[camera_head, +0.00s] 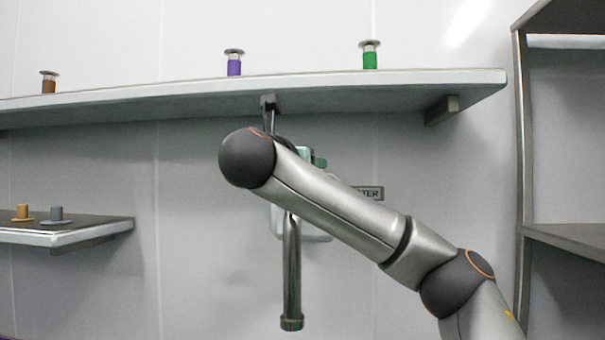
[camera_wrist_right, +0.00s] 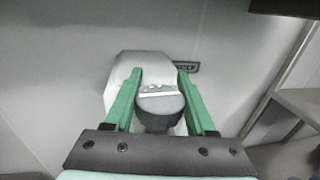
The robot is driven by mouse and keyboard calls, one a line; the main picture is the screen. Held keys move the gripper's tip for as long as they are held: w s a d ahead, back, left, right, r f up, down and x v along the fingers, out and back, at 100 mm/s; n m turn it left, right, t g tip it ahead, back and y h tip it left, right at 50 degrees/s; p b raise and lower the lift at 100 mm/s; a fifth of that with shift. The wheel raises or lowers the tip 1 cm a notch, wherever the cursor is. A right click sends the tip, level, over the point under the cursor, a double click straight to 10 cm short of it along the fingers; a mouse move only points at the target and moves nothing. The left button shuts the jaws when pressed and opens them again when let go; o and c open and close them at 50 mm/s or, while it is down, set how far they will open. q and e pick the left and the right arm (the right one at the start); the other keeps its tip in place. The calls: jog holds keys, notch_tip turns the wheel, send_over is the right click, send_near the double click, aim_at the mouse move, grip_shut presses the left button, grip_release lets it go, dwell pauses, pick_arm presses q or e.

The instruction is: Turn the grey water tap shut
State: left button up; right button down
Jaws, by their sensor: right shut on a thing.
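The grey water tap (camera_head: 291,270) is on the back wall, its long metal spout hanging down. In the head view my right forearm hides its upper part. In the right wrist view the tap's dark grey handle (camera_wrist_right: 160,104) sits between the two green fingers of my right gripper (camera_wrist_right: 159,76), which is shut on it. A pale mounting plate (camera_wrist_right: 118,72) shows behind the handle. In the head view only a little green of my right gripper (camera_head: 318,160) shows above the arm. My left gripper is not in view.
A label (camera_head: 372,193), partly hidden, is beside the tap. A long shelf (camera_head: 180,100) above carries brown (camera_head: 48,84), purple (camera_head: 234,65) and green (camera_head: 369,58) capped items. A lower shelf (camera_head: 70,236) at left holds yellow and grey pieces. A rack (camera_head: 565,235) stands at right.

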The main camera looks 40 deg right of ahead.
jog(key=shift+s+f+m+g+h, duration=0.15)
jog(key=shift+m+g+h, duration=0.15)
jog(key=shift+m+g, duration=0.3)
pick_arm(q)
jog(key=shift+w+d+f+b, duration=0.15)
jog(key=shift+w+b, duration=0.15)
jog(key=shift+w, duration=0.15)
pick_arm(e)
jog(key=shift+d+g, duration=0.1)
jog(key=shift+g, duration=0.2)
jog(key=shift+c, duration=1.2)
grip_release()
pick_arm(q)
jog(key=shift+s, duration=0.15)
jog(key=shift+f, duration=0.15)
